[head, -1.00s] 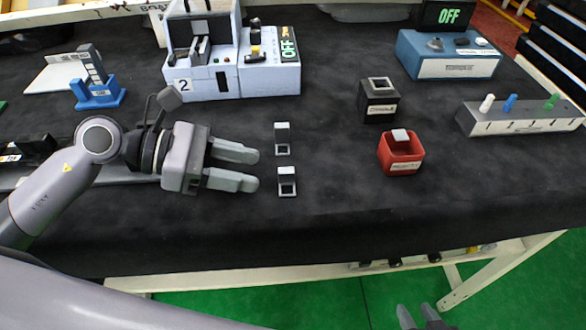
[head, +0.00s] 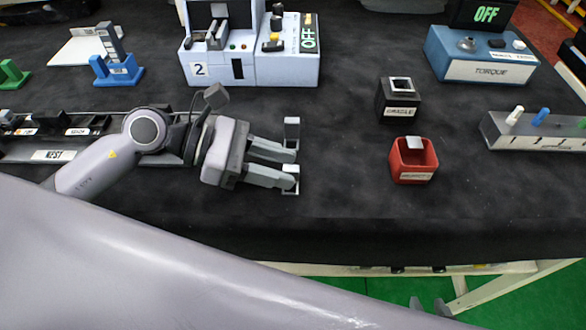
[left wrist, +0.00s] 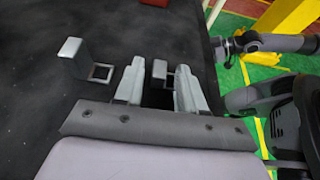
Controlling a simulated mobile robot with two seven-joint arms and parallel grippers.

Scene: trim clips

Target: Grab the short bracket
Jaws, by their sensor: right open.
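Two small grey L-shaped brackets stand on the dark table. The short bracket (left wrist: 160,69) shows between the two fingers of my left gripper (left wrist: 160,82) in the left wrist view, with no clear contact. The taller bracket (left wrist: 74,55) stands outside the fingers, to the left in that view. In the head view, my left gripper (head: 292,168) reaches in from the left, low over the table, and its fingers partly hide the short bracket; the taller bracket (head: 292,128) is just beyond. My left gripper is open. My right gripper (head: 430,307) shows at the bottom edge, open and away from the table.
A red box (head: 413,170) with a grey piece in it and a black box (head: 386,105) stand to the right. A fixture marked 2 (head: 210,72) stands behind. A grey rack with coloured pegs (head: 545,143) is at the far right. The table's front strip is clear.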

